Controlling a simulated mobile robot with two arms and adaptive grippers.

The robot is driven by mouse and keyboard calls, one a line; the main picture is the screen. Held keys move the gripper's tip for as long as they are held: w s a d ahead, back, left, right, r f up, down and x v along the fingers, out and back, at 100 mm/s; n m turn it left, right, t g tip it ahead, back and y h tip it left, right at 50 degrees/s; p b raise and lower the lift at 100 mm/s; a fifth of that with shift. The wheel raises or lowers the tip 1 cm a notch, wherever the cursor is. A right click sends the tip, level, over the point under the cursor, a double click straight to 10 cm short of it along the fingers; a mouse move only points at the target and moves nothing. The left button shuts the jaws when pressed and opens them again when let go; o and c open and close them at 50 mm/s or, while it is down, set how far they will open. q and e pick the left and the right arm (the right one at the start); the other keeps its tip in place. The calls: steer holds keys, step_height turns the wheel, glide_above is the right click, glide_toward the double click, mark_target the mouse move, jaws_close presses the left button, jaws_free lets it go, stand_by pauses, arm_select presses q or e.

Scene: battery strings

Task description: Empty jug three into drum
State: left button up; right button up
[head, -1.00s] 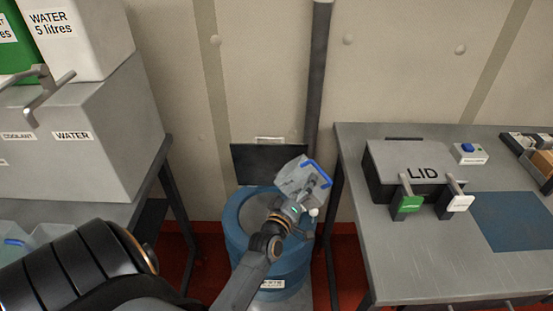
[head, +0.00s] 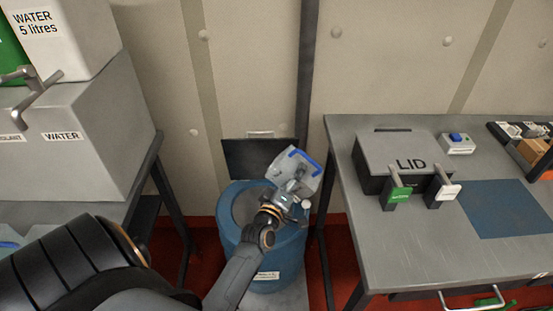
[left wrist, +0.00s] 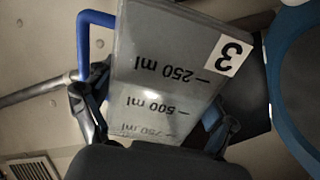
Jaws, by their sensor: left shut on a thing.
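My left gripper (head: 286,196) is shut on a grey translucent jug (head: 295,172) with a blue handle. The jug is tilted and held over the right side of the blue drum (head: 275,250). In the left wrist view the jug (left wrist: 160,70) carries a white label with a 3 and millilitre marks, all upside down in the picture. The drum's blue rim (left wrist: 282,100) shows at that view's right edge. I cannot tell whether any liquid is in the jug or flowing. The gripper and jug hide part of the drum's opening. My right gripper is not in view.
A dark panel (head: 250,158) stands behind the drum. At the left a bench bears a grey box (head: 80,160) and a white WATER container (head: 75,45). At the right a table (head: 350,150) bears a LID box (head: 400,150) and a blue mat (head: 505,210).

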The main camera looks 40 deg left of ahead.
mark_target(283, 173)
arm_select(q)
steer(key=shift+r, duration=0.25)
stand_by(0.3)
steer(key=shift+a+r+n+p, duration=0.15)
steer(key=shift+r+n+p, duration=0.2)
steer(key=shift+n+p, duration=0.2)
steer(key=shift+n, duration=0.25)
steer(key=shift+a+r, duration=0.1)
steer(key=shift+r, duration=0.15)
stand_by(0.5)
steer(key=shift+s+a+r+n+p, duration=0.15)
steer(key=shift+r+n+p, duration=0.15)
steer(key=shift+n+p, duration=0.3)
stand_by(0.7)
steer(key=shift+a+r+n, duration=0.15)
steer(key=shift+r+n, duration=0.1)
steer(key=shift+n, duration=0.15)
steer(key=shift+a+r+n, duration=0.15)
steer(key=shift+n, duration=0.25)
steer(key=shift+r+p, duration=0.15)
steer(key=shift+p, duration=0.25)
stand_by(0.3)
